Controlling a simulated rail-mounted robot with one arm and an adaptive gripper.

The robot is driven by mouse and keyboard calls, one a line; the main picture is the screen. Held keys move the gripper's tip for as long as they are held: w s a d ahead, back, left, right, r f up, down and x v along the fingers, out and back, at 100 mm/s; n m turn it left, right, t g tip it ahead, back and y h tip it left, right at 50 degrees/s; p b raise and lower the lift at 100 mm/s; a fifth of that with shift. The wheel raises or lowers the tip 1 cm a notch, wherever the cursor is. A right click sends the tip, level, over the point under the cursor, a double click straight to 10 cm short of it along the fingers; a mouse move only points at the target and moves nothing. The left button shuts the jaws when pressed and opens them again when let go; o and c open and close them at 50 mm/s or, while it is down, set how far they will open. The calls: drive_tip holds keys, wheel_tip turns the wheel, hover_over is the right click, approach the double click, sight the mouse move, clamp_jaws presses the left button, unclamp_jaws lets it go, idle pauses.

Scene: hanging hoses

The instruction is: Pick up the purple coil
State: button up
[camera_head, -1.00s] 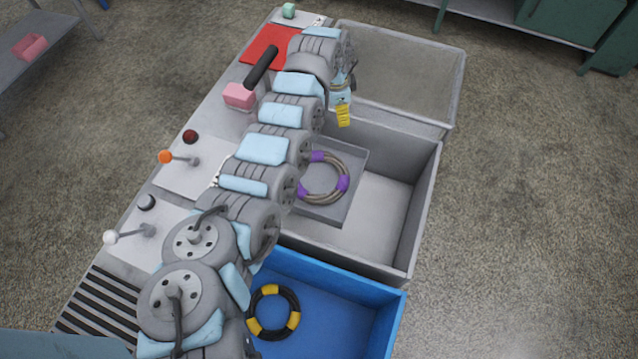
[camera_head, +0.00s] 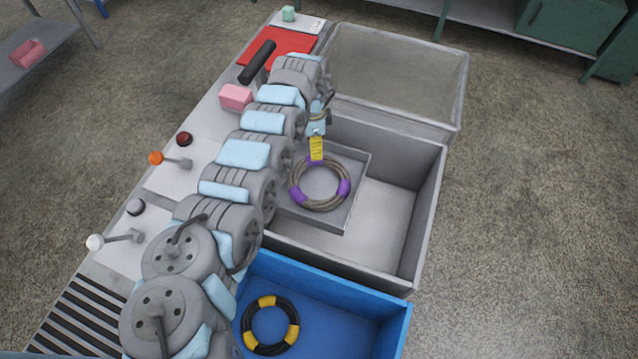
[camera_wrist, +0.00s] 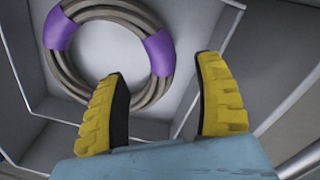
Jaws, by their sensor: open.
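The purple coil is a ring of beige-grey hose with purple bands (camera_head: 343,188). It lies flat in a small grey tray (camera_head: 347,160) inside the grey bin. My gripper (camera_wrist: 160,95) has yellow ridged fingers with dark inner pads, spread apart and empty. The left fingertip overlaps the coil's lower edge in that view; I cannot tell whether they touch. In the head view my gripper (camera_head: 316,158) is over the coil's far edge, seen side-on.
The coil's tray stands in the left part of a grey walled bin (camera_head: 428,215). A blue bin (camera_head: 350,285) in front holds a black coil with yellow bands (camera_head: 250,335). A covered grey bin (camera_head: 395,75) is behind. Levers and a pink block (camera_head: 236,96) line the left ledge.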

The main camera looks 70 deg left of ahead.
sight(316, 162)
drive_tip(key=shift+d+f+b, duration=0.15)
drive_tip(key=shift+f+b, duration=0.3)
drive_tip(key=shift+f, duration=1.05)
drive_tip(key=f+b, duration=0.1)
drive_tip(key=f, duration=0.1)
drive_tip(key=d+f+b, duration=0.1)
drive_tip(key=f, duration=0.1)
drive_tip(key=shift+f, duration=0.25)
drive_tip(key=shift+r, duration=0.1)
clamp_jaws()
